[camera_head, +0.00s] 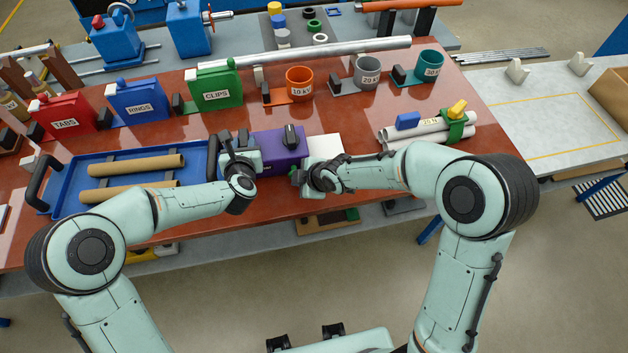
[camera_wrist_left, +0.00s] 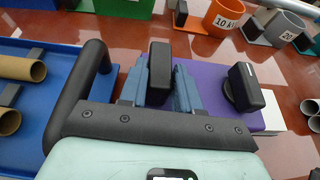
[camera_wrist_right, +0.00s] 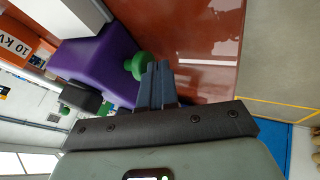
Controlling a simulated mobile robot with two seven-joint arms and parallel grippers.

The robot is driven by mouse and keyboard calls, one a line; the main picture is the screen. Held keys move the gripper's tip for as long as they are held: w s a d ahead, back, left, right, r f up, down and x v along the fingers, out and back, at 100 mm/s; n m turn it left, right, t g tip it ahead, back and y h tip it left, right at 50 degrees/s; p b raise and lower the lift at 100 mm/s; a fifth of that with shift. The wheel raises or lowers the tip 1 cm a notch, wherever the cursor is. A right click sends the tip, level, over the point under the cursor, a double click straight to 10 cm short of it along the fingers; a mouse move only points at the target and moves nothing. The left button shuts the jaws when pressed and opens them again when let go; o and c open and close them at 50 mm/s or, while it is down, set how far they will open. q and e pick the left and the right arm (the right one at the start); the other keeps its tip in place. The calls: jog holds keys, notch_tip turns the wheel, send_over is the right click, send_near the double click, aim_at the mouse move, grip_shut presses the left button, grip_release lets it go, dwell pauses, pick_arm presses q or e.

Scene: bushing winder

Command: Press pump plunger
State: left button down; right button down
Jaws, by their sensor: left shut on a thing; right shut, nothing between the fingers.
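A purple box-shaped pump unit (camera_head: 278,151) stands on the red-brown table, with a black knob (camera_head: 292,137) on top. A round green plunger (camera_wrist_right: 138,65) sticks out of its side in the right wrist view. My right gripper (camera_wrist_right: 157,72) is shut and empty, its fingertips right beside the green plunger; I cannot tell whether they touch it. My left gripper (camera_head: 243,152) is at the left side of the purple unit. It is shut on an upright black block (camera_wrist_left: 160,73), which shows between its fingers in the left wrist view. The block's lower part is hidden.
A blue tray (camera_head: 62,181) with brown tubes and black handles lies left of the unit. A white block (camera_head: 325,146) sits right of it. Labelled boxes and cups, including the orange cup (camera_head: 299,81), line the table behind. Grey tubes (camera_head: 420,128) lie at right.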

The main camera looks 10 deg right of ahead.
pick_arm(q)
jog(key=shift+r, duration=0.1)
pick_arm(e)
jog(key=s+v, duration=0.1)
jog(key=v, duration=0.9)
jog(key=shift+s, duration=0.25)
pick_arm(q)
jog(key=c, duration=0.7)
grip_release()
